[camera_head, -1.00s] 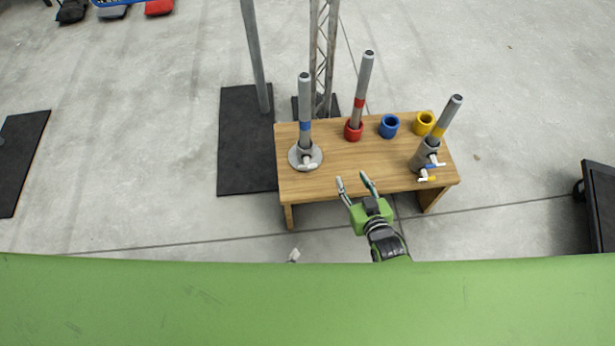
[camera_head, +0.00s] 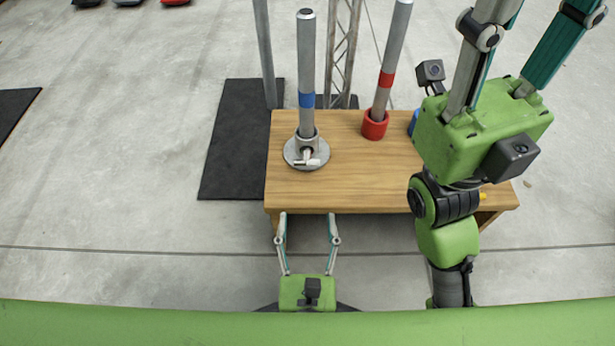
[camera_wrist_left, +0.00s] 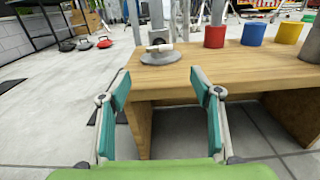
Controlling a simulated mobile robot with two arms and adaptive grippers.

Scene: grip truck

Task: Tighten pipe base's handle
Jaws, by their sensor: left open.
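The left pipe base (camera_head: 292,158), a grey round flange, stands on the wooden table holding an upright grey pipe (camera_head: 306,70) with a blue band. Its pale handle (camera_head: 308,162) faces me and also shows in the left wrist view (camera_wrist_left: 158,47). My left gripper (camera_head: 308,215) is open and empty in front of the table's near edge, short of the base. The base appears ahead between its fingers in the left wrist view. My right gripper (camera_head: 525,50) is raised at the right, fingers spread, tips out of frame. It hides the second pipe base, partly visible in the left wrist view (camera_wrist_left: 312,45).
The table (camera_head: 360,190) also carries a red holder (camera_head: 375,125) with a red-banded pipe, a blue ring (camera_wrist_left: 253,34) and a yellow ring (camera_wrist_left: 289,32). A metal post and truss stand behind. Black mats (camera_head: 240,140) lie on the floor. The table's middle is bare.

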